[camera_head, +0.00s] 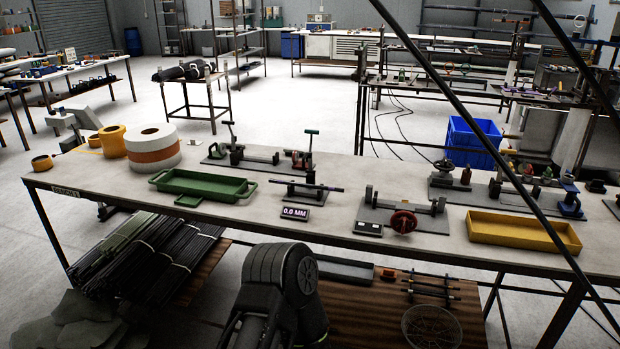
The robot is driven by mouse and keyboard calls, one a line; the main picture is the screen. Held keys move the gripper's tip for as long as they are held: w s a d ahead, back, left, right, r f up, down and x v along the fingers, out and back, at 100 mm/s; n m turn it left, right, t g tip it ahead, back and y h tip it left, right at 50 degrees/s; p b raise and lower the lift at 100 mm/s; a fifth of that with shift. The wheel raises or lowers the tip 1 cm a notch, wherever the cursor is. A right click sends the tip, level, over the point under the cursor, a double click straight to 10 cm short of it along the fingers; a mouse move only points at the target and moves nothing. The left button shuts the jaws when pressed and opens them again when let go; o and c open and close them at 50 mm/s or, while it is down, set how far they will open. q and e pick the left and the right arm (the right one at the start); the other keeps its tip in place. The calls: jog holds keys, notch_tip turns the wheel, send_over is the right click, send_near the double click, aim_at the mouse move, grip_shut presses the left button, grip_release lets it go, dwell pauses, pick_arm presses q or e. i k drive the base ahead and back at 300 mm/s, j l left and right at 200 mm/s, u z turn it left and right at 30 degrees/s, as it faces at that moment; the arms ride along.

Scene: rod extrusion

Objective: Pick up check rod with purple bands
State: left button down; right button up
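A thin dark rod (322,186) lies across a small gauge stand (304,193) near the middle of the workbench. Its ends look faintly purple, but it is too small to tell clear bands. A display reading 0.0 MM (295,212) stands in front of the stand. A dark arm link of mine rises at the bottom centre, in front of the bench. Neither of my grippers shows in the head view.
A green tray (153,181) is left of the stand, and a yellow tray (476,241) is at the right. A fixture with a red handwheel (403,221) stands between the stand and the yellow tray. Diagonal dark bars cross the right side. Bundled rods (150,270) lie below.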

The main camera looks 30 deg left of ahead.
aim_at(281, 181)
jog(key=i+j+u, duration=0.3)
jog(key=i+j, duration=0.35)
jog(key=j, duration=0.35)
jog(key=i+j+u, duration=0.3)
jog(key=i+j, duration=0.45)
jog(key=j, duration=0.1)
